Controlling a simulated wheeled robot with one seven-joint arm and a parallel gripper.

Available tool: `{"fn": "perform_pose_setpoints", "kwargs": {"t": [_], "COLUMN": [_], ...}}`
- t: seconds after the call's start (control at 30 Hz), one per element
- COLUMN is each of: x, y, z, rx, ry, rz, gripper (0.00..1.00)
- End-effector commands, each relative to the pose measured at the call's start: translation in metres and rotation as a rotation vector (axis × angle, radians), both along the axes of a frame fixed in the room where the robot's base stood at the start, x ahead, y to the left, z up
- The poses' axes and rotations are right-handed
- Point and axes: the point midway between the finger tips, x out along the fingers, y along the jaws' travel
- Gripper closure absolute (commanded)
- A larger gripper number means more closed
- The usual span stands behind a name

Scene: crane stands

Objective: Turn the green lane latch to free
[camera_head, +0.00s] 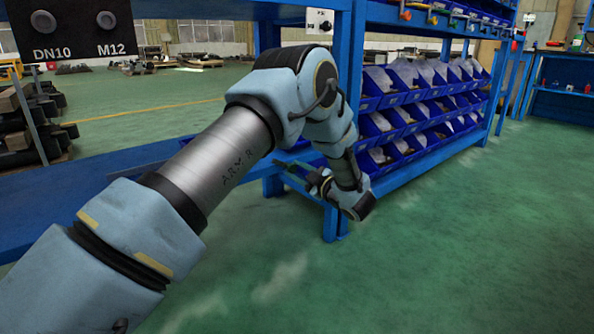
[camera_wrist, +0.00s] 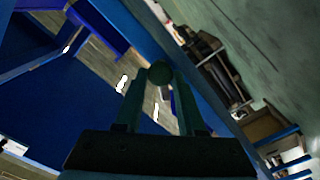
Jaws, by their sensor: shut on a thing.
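In the wrist view, my gripper (camera_wrist: 160,80) has both fingers closing in on a small round dark green knob (camera_wrist: 160,73). The knob sits between the fingertips and appears to be the green lane latch. The picture is too dark to tell which way it is turned, and any marking on it is not readable. In the head view, my gripper (camera_head: 281,164) points left, low beside the blue frame. The latch cannot be made out there.
A blue rack with several blue bins (camera_head: 415,105) stands just behind my arm. Small coloured knobs (camera_head: 432,20) line its upper rail. A blue bench shelf (camera_head: 120,170) runs left, with a black panel (camera_head: 75,30) above it. Green floor (camera_head: 470,240) is clear at the right.

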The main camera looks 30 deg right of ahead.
Motion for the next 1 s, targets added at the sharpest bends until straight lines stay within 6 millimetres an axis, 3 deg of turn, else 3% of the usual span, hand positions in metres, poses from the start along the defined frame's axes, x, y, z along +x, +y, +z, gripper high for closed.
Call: {"fn": "perform_pose_setpoints", "kwargs": {"t": [0.5,1.0], "x": [-0.0006,-0.0009], "y": [0.0010,0.0010], "z": [-0.0023,-0.0020], "rx": [-0.411,-0.546], "ry": [-0.079,-0.105], "rz": [0.001,0.001], "gripper": [1.00,1.00]}}
